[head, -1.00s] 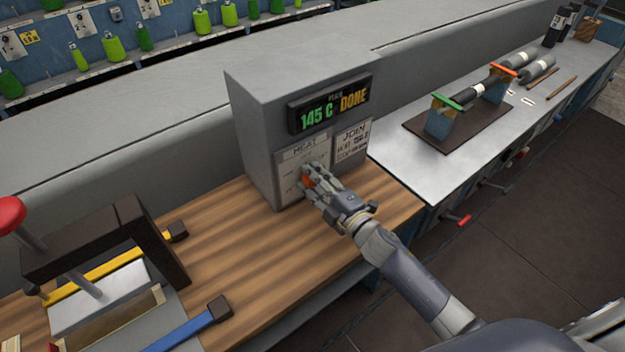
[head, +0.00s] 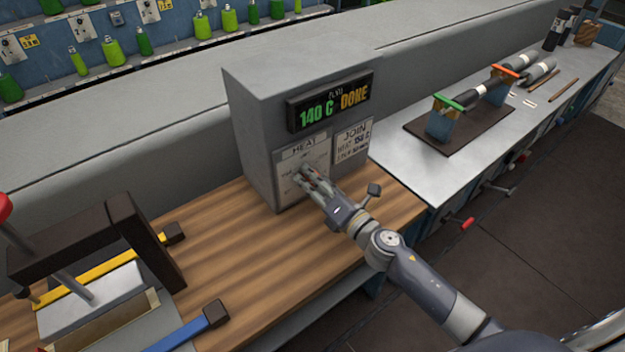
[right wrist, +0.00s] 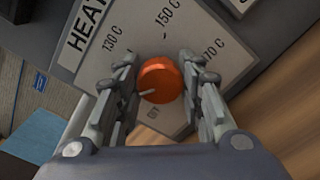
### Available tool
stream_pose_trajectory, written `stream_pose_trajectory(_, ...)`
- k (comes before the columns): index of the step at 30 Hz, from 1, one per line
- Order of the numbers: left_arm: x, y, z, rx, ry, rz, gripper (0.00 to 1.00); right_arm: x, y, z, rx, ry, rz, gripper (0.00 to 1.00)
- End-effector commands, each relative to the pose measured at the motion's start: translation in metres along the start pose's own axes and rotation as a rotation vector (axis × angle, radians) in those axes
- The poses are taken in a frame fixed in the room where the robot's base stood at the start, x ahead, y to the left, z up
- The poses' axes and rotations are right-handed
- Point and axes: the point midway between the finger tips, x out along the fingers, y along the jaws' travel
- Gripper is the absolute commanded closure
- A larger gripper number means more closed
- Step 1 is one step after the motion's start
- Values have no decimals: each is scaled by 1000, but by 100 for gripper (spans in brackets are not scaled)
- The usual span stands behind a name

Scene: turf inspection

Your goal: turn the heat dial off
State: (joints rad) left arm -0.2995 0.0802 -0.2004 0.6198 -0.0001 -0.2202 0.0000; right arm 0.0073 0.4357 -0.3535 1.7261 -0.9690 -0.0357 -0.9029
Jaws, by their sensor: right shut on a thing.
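The heat dial (right wrist: 161,79) is an orange round knob on the white HEAT plate (head: 291,153) of a grey box (head: 251,137). In the right wrist view it sits between the two fingers of my right gripper (right wrist: 160,85), which is shut on it. Its pale pointer mark points left and slightly down. In the head view my right gripper (head: 305,174) mostly hides the dial. The display (head: 330,103) reads 140 C and DONE. My left gripper is not in view.
The box stands on a wooden bench (head: 262,245). A dark clamp frame (head: 140,235) and a blue bar (head: 190,332) are at left. A metal table (head: 430,180) at right bears a dark rod on stands.

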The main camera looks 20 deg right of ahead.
Motion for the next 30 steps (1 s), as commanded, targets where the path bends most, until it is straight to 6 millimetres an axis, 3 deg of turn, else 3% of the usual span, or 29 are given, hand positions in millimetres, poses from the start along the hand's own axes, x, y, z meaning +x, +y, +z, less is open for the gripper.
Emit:
stream_pose_trajectory(1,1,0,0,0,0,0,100,2,4,8,-52,-14,7,88)
stream_pose_trajectory(30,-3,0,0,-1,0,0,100,3,8,11,-922,-21,-1,88)
